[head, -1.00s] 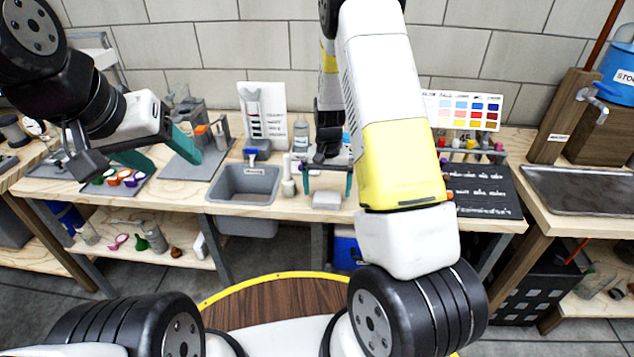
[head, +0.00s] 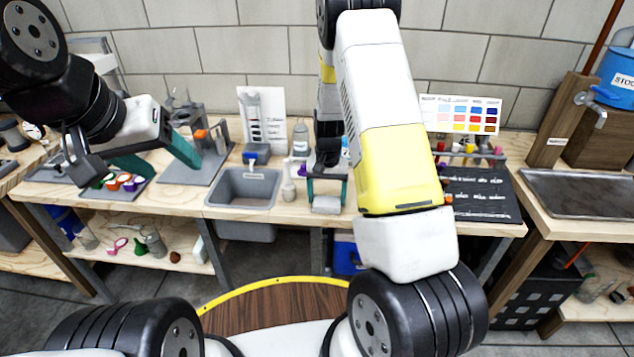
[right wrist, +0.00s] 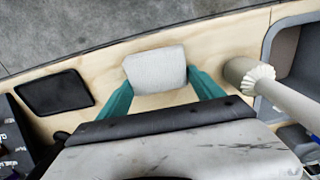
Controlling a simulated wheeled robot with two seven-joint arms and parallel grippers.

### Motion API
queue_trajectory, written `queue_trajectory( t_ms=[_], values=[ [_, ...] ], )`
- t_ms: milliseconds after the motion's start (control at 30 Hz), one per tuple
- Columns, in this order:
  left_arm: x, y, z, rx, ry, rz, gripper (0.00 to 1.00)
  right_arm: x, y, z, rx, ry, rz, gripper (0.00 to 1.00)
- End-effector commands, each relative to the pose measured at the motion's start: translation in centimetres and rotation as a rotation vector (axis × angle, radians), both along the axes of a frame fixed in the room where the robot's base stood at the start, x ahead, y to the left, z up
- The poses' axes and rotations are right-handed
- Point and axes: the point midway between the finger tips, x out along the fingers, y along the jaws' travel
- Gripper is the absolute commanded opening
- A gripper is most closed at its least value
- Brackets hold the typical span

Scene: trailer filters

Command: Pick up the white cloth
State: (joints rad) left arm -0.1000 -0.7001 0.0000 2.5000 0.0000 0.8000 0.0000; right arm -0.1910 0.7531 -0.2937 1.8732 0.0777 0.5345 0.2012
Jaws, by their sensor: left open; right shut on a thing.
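The white cloth (head: 326,205) is a small pale folded pad at the front edge of the workbench, right of the sink. My right gripper (head: 327,192) is shut on it, with a teal finger at each side. The cloth also shows in the right wrist view (right wrist: 155,68), between the fingertips of the right gripper (right wrist: 158,82). I cannot tell whether it touches the bench top. My left gripper (head: 165,160) is open and empty, over the left part of the bench.
The grey sink (head: 243,190) lies left of the cloth, with a white brush-like tool (right wrist: 265,80) between them. A black board (head: 482,195) with rows of writing lies to the right. A dark pad (right wrist: 54,92) shows on the bench in the wrist view.

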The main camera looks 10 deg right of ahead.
Motion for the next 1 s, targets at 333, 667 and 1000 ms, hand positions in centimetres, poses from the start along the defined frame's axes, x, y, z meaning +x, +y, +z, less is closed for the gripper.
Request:
queue_trajectory(
  t_ms=[333,667,1000],
  values=[
    [0.0,0.0,0.0,0.000,0.000,0.000,0.63,0.1,0.0,3.4,0.000,-0.004,0.001,0.37],
    [0.0,0.0,0.0,0.000,0.000,0.000,0.63,-7.5,0.9,4.2,0.000,0.001,0.002,0.37],
    [0.0,0.0,0.0,0.000,0.000,0.000,0.63,-14.5,1.6,4.8,0.000,0.000,0.001,0.37]
  ],
)
